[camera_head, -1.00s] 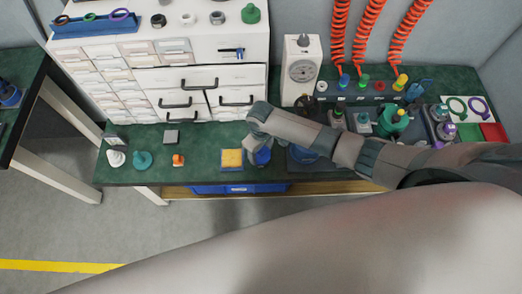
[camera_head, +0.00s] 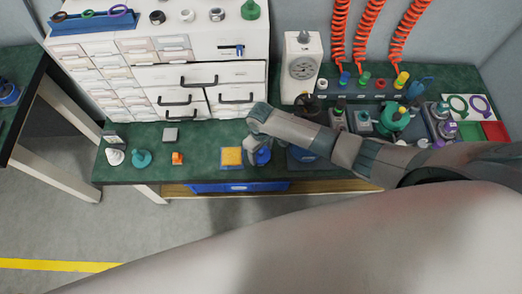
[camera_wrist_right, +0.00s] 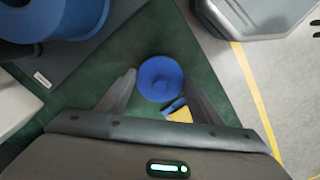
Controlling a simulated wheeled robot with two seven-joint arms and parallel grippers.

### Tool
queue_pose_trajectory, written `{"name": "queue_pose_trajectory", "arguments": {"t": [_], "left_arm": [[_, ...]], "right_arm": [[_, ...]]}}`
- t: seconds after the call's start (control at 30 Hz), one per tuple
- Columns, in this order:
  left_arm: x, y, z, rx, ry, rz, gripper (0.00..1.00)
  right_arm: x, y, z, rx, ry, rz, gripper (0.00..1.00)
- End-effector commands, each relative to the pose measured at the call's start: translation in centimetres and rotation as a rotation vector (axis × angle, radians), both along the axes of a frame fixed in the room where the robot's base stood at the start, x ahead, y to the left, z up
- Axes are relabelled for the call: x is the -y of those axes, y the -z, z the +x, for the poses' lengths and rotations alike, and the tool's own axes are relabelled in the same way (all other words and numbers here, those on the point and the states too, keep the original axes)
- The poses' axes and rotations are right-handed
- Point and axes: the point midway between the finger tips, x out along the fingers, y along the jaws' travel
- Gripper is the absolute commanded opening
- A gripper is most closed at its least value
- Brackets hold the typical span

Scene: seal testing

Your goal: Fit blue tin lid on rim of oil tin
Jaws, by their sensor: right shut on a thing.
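My right gripper (camera_wrist_right: 160,98) is shut on the blue tin lid (camera_wrist_right: 160,78), a round blue disc with a raised middle, held between the two fingers. In the head view the lid (camera_head: 263,156) shows beside the gripper (camera_head: 256,158), just right of the yellow sponge. A larger blue round body, seemingly the oil tin (camera_wrist_right: 60,22), stands on a dark mat at the upper left of the wrist view, apart from the lid. In the head view the tin (camera_head: 302,154) is mostly hidden by my right forearm. My left gripper is not in view.
An orange part (camera_head: 177,158) and a teal piece (camera_head: 141,158) stand farther left. A white gauge box (camera_head: 302,68) stands behind.

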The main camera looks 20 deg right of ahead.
Motion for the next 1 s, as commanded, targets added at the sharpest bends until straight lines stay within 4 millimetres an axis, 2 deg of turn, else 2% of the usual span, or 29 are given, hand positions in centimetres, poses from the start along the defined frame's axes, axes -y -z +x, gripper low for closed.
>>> {"name": "queue_pose_trajectory", "arguments": {"t": [0.57,0.6,0.67,1.0], "left_arm": [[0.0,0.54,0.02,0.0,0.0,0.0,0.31],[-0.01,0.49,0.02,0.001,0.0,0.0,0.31],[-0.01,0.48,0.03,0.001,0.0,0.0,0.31],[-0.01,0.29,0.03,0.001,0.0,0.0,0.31]], "right_arm": [[0.02,1.11,0.03,0.001,0.001,0.0,0.38],[0.02,1.05,0.04,0.001,0.001,0.0,0.66],[0.02,1.03,0.04,0.001,0.001,0.0,0.81],[0.0,0.85,0.01,0.0,0.0,0.0,0.81]]}}
